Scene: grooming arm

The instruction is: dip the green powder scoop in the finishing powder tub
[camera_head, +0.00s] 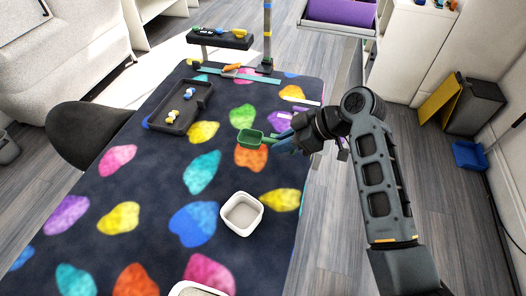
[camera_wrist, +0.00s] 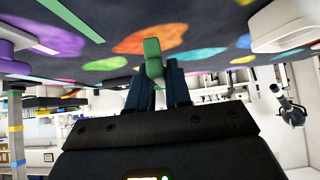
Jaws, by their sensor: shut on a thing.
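The green powder scoop (camera_head: 251,139) is held by my gripper (camera_head: 284,143) above the table's right side, its bowl pointing left. In the wrist view the green scoop (camera_wrist: 153,62) stands between the two dark blue fingers of my gripper (camera_wrist: 160,85), which are shut on its handle. A white square tub (camera_head: 241,214) with pale powder stands on the table nearer the front, below and apart from the scoop in the head view. A second white tub (camera_head: 197,289) with pale contents is cut off at the bottom edge. I cannot tell which is the finishing powder tub.
The table (camera_head: 140,215) has a dark cloth with coloured patches. A black tray (camera_head: 180,108) with small yellow, white and blue items lies at the back left. An upright post (camera_head: 267,40) stands at the far end. The table's middle is clear.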

